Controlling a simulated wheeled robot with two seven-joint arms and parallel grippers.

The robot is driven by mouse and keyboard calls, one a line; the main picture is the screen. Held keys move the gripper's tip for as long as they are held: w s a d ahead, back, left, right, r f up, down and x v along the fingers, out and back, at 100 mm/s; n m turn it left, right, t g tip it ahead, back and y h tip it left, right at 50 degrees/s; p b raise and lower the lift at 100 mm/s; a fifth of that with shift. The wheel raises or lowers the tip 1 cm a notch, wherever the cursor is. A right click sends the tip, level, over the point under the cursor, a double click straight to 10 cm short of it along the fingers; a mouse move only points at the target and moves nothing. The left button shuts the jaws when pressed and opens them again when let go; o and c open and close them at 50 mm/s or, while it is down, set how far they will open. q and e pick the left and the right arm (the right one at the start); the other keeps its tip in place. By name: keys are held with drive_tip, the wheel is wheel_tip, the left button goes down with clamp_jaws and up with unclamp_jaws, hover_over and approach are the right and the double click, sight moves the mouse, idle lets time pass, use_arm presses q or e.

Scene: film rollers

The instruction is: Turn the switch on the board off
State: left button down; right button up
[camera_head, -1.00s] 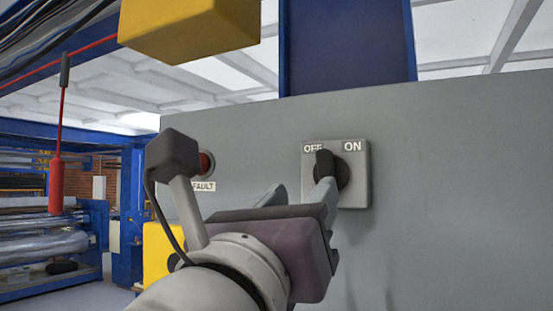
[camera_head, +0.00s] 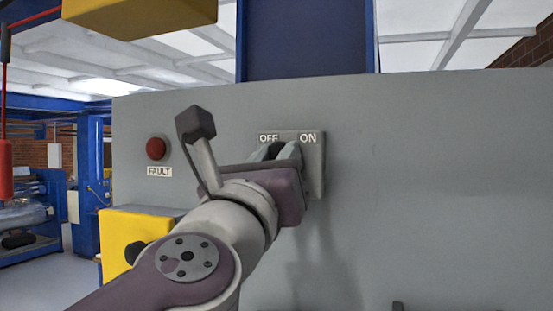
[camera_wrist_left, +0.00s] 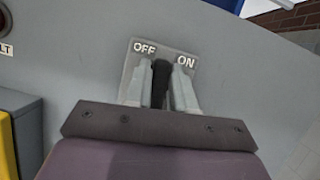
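The switch is a black knob (camera_head: 274,150) on a grey square plate (camera_head: 316,178) marked OFF at left and ON at right, fixed to the grey board (camera_head: 430,190). My left gripper (camera_head: 279,153) is at the plate, with one finger on each side of the knob. In the left wrist view the knob (camera_wrist_left: 160,82) stands between the two fingers (camera_wrist_left: 160,92), which look pressed close against it. Its upper end lies below and between the two labels; the fingers partly hide it, so its exact angle is hard to tell. My right gripper is not seen.
A red button (camera_head: 156,149) above a FAULT label (camera_head: 159,172) is on the board to the left. A yellow box (camera_head: 128,235) stands lower left, and another yellow block (camera_head: 140,15) hangs above. The board right of the switch is bare.

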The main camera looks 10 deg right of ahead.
use_arm(q)
drive_tip(key=shift+f+n, duration=0.1)
drive_tip(key=shift+n, duration=0.2)
drive_tip(key=shift+w+a+f+n+t+y+b, duration=0.15)
drive_tip(key=shift+n+y, duration=0.7)
drive_tip(key=shift+n, duration=0.85)
drive_tip(key=shift+s+d+r+n+t+y+b, duration=0.1)
drive_tip(key=shift+n+y+b, duration=0.15)
drive_tip(key=shift+n+y, duration=1.05)
drive_tip(key=shift+w+a+f+n+t+y+b, duration=0.15)
drive_tip(key=shift+n+y, duration=0.3)
drive_tip(key=shift+n, duration=1.65)
drive_tip(key=shift+d+r, duration=0.1)
drive_tip(key=c, duration=1)
unclamp_jaws()
drive_tip(key=shift+s, duration=0.1)
drive_tip(key=shift+c, duration=0.2)
